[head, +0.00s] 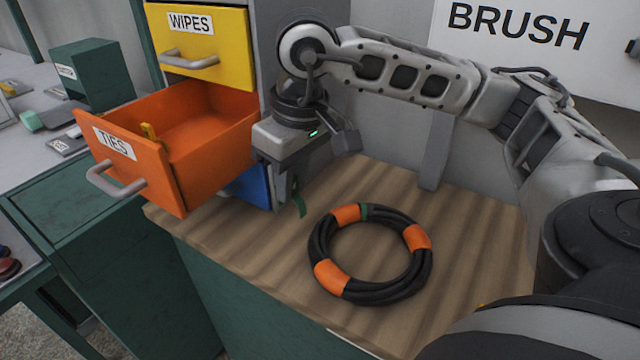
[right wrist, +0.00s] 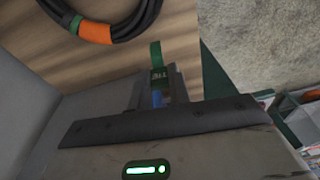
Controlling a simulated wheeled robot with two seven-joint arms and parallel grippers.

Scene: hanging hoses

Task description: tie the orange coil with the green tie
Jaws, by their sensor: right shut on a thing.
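The orange coil (head: 327,240) is a black hose ring with several orange bands, lying flat on the wooden worktop. A narrow green band shows on it beside its upper orange band. Part of the coil (right wrist: 140,25) is at the top left of the right wrist view. My right gripper (head: 291,188) is above the worktop, left of the coil and apart from it. It is shut on a green tie (head: 300,207), a short strip hanging below the fingers. The tie (right wrist: 156,54) sticks out past the fingertips in the right wrist view. My left gripper is out of view.
The orange TIES drawer (head: 125,155) stands open at left, with a small yellow item (head: 150,133) inside. The yellow WIPES drawer (head: 200,42) above is shut. A blue drawer (head: 253,186) is partly hidden behind my gripper.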

